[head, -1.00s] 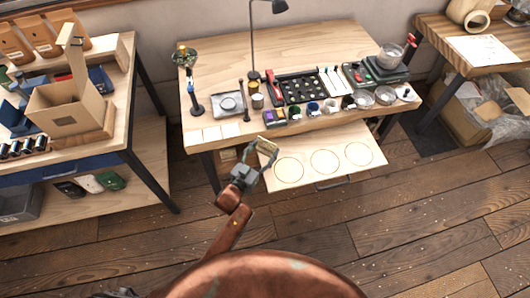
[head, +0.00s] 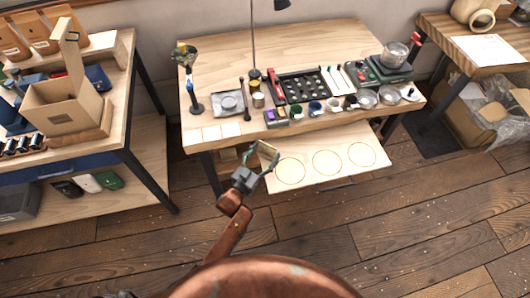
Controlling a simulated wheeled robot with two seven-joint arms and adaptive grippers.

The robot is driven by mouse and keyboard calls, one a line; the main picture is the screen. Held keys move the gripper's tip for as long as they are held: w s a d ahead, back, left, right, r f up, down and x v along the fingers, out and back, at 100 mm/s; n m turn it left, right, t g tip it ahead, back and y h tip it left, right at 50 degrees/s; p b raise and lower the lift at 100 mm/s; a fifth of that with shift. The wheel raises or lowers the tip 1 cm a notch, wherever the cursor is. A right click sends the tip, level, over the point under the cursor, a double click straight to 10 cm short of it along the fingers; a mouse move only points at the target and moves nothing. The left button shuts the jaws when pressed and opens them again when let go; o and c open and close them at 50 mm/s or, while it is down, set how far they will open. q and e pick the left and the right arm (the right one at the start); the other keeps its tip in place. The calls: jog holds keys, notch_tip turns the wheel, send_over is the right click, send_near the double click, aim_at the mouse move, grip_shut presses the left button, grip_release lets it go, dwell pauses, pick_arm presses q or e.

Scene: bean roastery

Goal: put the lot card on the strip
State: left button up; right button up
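Pale, card-like squares (head: 211,133) lie in a row along the front left edge of the bench. They are too small to read, and I cannot tell which is the lot card or whether a separate strip is there. My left gripper (head: 265,154) is in front of the bench, at the left end of the pale pull-out board (head: 345,177), to the right of and nearer than the squares. Its fingers look spread, with a pale patch between them that seems to be the board behind. My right gripper is not in view.
The bench (head: 310,50) carries a lamp, a black tray (head: 301,88), several cups and a scale (head: 380,70). The pull-out board has three empty circles. Another table (head: 450,38) stands right.

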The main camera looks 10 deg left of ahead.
pick_arm(q)
jog(key=shift+o, duration=1.1)
jog(key=shift+r, duration=0.15)
jog(key=shift+s+a, duration=0.1)
jog(key=shift+s, duration=0.1)
jog(key=p+v, duration=0.2)
jog(key=v, duration=0.9)
jog(key=shift+s+p, duration=0.25)
jog(key=shift+p, duration=0.1)
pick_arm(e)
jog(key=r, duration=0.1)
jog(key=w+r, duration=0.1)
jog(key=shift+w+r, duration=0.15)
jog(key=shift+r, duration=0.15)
pick_arm(q)
jog(key=shift+a, duration=0.15)
